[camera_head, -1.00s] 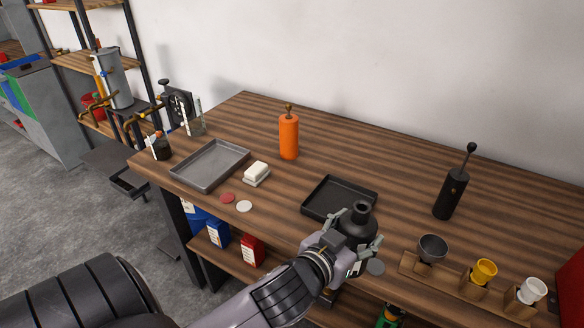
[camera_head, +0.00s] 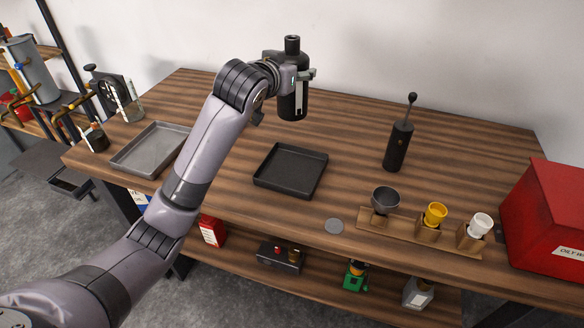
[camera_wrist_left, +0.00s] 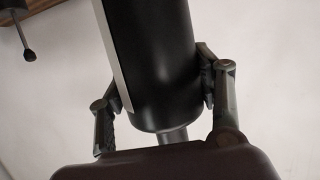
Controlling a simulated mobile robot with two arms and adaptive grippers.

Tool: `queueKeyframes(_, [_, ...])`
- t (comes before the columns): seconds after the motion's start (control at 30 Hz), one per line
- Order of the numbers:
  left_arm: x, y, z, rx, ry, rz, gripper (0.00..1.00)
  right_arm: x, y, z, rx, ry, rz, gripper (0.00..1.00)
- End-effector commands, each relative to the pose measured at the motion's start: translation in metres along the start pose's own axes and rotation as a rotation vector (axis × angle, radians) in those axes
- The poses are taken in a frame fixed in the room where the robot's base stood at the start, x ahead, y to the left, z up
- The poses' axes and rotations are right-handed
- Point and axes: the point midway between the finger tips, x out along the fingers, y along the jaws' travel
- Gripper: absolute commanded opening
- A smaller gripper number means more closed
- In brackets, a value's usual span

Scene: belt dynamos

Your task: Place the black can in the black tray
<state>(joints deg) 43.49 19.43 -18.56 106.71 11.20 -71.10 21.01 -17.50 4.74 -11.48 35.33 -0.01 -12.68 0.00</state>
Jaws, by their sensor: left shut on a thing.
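The black can (camera_head: 292,100) is a dark bottle-shaped can with a narrow neck and a pale label strip. My left gripper (camera_head: 300,82) is shut on it and holds it upright, raised above the far part of the table. In the left wrist view the can (camera_wrist_left: 155,70) fills the middle between the two fingers of my left gripper (camera_wrist_left: 162,88). The black tray (camera_head: 291,169) lies on the table, below and in front of the held can in the head view; it is empty. My right gripper is not in view.
A grey metal tray (camera_head: 150,149) lies to the left, partly behind my arm. A black grinder (camera_head: 398,147) stands right of the black tray. A wooden rack (camera_head: 400,236) with cups and a red box (camera_head: 548,215) are farther right. A grey disc (camera_head: 334,226) lies near the front edge.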

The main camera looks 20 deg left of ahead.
Motion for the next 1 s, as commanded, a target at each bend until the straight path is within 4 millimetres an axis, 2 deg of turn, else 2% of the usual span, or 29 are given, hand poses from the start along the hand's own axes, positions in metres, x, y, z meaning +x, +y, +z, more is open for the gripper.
queueKeyframes(0.07, [0.003,-0.001,0.004,0.0,0.001,0.001,0.0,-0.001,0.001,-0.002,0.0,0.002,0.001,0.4])
queueKeyframes(0.13, [0.006,-0.001,0.016,0.001,-0.001,0.001,0.0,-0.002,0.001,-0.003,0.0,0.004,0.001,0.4])
queueKeyframes(0.6, [0.038,0.0,0.12,0.0,0.001,0.001,0.0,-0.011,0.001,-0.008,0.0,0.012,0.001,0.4])
queueKeyframes(1.0, [0.05,0.001,0.16,0.001,0.002,0.002,0.0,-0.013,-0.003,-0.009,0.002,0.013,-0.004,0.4])
